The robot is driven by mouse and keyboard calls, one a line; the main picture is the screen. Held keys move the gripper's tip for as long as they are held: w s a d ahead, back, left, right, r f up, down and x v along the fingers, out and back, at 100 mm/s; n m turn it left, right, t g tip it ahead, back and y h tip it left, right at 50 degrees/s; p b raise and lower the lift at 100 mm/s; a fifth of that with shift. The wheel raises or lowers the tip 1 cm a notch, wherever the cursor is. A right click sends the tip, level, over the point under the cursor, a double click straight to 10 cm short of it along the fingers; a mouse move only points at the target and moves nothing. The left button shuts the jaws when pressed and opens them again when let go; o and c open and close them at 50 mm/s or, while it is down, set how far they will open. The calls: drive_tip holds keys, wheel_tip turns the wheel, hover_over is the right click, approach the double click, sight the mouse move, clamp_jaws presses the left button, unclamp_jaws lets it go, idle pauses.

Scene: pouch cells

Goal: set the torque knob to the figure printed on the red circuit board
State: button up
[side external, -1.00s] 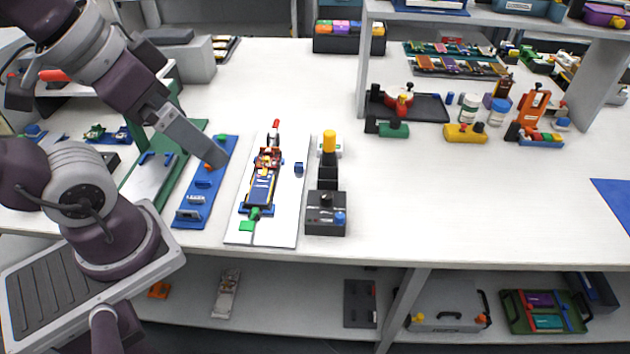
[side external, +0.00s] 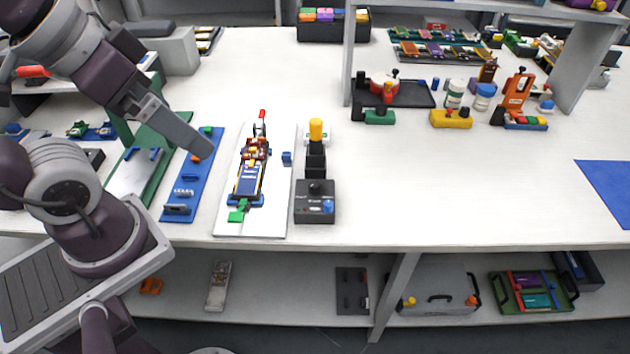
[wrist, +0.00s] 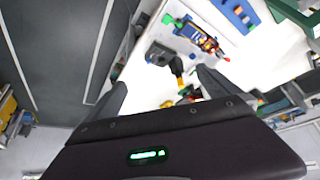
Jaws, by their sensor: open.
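A small red-orange part (side external: 256,148), possibly the red circuit board, sits at the far end of a blue cell assembly (side external: 248,181) on a white plate. No printed figure is legible. A black control box (side external: 305,201) stands right of the plate, with a dark round knob (side external: 315,186) on top and a blue button (side external: 328,206). I cannot tell if this knob is the torque knob. A yellow-topped black tool (side external: 316,130) stands upright behind the box. My gripper (wrist: 162,78) is open and empty, above the table; in the side view it hangs over a blue rail.
The white plate (side external: 279,215) lies mid-left, with the blue rail (side external: 205,180) and a green fixture (side external: 137,172) left of it. A black tray (side external: 415,99) and several small bottles stand at the back right. The table right of the control box is clear.

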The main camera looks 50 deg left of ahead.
drive_tip(key=c, duration=0.3)
drive_tip(key=w, duration=0.3)
drive_tip(key=w+d+g, duration=0.1)
drive_tip(key=w, duration=0.2)
drive_tip(key=w+f+m+g+h, duration=0.1)
drive_tip(key=w, duration=0.2)
drive_tip(key=shift+w+d+f, duration=0.1)
drive_tip(key=shift+d, duration=0.1)
drive_tip(key=c, duration=0.8)
drive_tip(key=m+g, duration=0.2)
drive_tip(key=g, duration=0.1)
hover_over(315, 183)
drive_tip(key=shift+y, duration=0.4)
drive_tip(key=f, duration=1.8)
drive_tip(key=shift+s+d+f, duration=0.1)
drive_tip(key=shift+s+d, duration=0.1)
drive_tip(key=shift+g, duration=0.3)
drive_tip(key=f, duration=0.8)
drive_tip(key=shift+w+a+f, duration=0.1)
drive_tip(key=shift+w+f, duration=0.1)
drive_tip(key=shift+f, duration=0.2)
clamp_jaws()
